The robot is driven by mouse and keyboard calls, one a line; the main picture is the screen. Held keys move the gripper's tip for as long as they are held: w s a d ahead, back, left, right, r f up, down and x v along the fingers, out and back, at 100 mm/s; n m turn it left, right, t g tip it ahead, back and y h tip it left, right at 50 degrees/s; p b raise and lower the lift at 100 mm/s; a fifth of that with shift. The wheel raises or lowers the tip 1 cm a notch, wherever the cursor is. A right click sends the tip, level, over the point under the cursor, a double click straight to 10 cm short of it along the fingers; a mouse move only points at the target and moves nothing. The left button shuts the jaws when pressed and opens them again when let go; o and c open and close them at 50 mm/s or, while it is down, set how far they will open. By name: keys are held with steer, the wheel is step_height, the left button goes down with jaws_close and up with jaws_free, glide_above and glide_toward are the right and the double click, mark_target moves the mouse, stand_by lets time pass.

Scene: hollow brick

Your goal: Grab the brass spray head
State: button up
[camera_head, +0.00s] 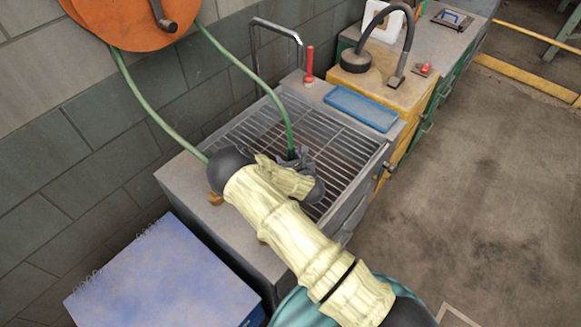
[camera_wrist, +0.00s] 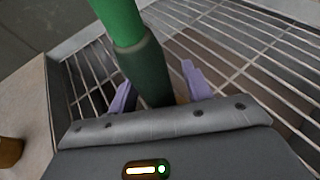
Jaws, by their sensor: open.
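A green hose (camera_wrist: 122,20) with a dark green sleeve (camera_wrist: 153,75) on its end hangs down in the wrist view. A small brass-coloured patch (camera_wrist: 182,99) shows beside the sleeve's lower end, perhaps part of the spray head; the rest is hidden behind my gripper body. My gripper (camera_wrist: 158,90) is open, with one purple finger on each side of the sleeve. I cannot tell whether either finger touches it. In the head view my gripper (camera_head: 303,158) is at the hose's lower end, over the sink grating, and the brass is not clear there.
The barred grating (camera_head: 245,135) lies under my gripper. The hose runs up to an orange reel (camera_head: 125,20) on the wall. A grey tap (camera_head: 275,28), red lever (camera_head: 309,65) and blue tray (camera_head: 361,107) are behind. A small brass-brown piece (camera_head: 215,199) sits on the near counter.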

jaws_close()
stand_by(0.3)
step_height(320, 180, up, 10)
steer(key=b, duration=0.2)
stand_by(0.5)
stand_by(0.3)
